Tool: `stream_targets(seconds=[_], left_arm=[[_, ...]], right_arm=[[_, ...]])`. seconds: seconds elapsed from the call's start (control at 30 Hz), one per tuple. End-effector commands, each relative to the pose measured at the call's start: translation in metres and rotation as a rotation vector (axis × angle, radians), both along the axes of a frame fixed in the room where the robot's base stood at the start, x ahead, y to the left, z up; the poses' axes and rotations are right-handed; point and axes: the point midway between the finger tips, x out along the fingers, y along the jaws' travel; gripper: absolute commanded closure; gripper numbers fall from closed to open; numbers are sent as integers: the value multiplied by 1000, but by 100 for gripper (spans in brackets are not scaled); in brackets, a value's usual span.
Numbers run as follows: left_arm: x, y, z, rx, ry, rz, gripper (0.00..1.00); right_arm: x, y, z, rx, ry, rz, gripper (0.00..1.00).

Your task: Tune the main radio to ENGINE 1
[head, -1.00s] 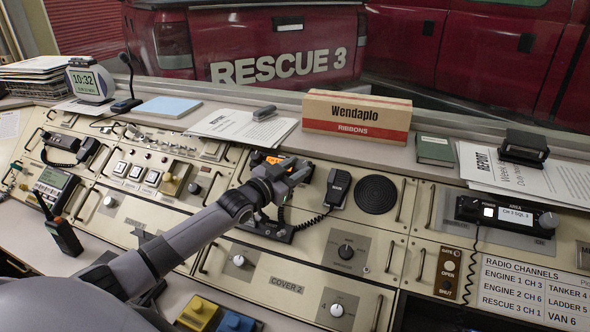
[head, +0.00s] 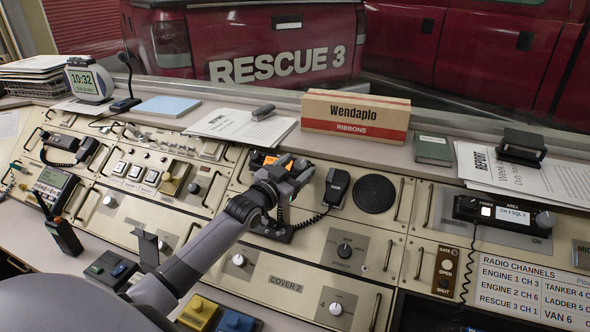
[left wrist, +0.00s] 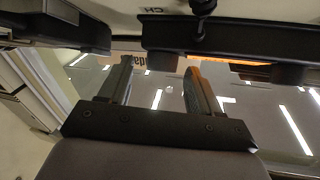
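The radio with an orange-lit display (head: 257,159) sits in the middle of the console. My left gripper (head: 298,170) is in front of it and hides much of its face, so its channel cannot be read. In the left wrist view the gripper's two fingers (left wrist: 158,80) stand apart with nothing seen between them. A dark panel edge with a knob lies just beyond them. The radio channels card (head: 535,290) at the lower right lists ENGINE 1 as CH 3. My right gripper does not show.
A handset (head: 337,187) with a coiled cord hangs right of my gripper, beside a round speaker (head: 374,194). A second radio, marked AREA (head: 503,213), has a white-lit display at the right. A ribbons box (head: 355,116) stands on the ledge behind.

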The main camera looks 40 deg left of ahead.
Motion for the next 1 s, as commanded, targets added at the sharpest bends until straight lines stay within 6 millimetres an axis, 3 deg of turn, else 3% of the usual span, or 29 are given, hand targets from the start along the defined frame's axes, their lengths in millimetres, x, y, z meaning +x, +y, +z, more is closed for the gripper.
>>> stream_targets(seconds=[0.37,0.8,1.0], left_arm=[[-6,1,-2,0,3,1,37],[-58,-1,-3,-1,3,0,37],[-70,-1,-2,0,1,0,37]], right_arm=[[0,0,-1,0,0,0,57],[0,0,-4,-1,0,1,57],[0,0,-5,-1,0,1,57]])
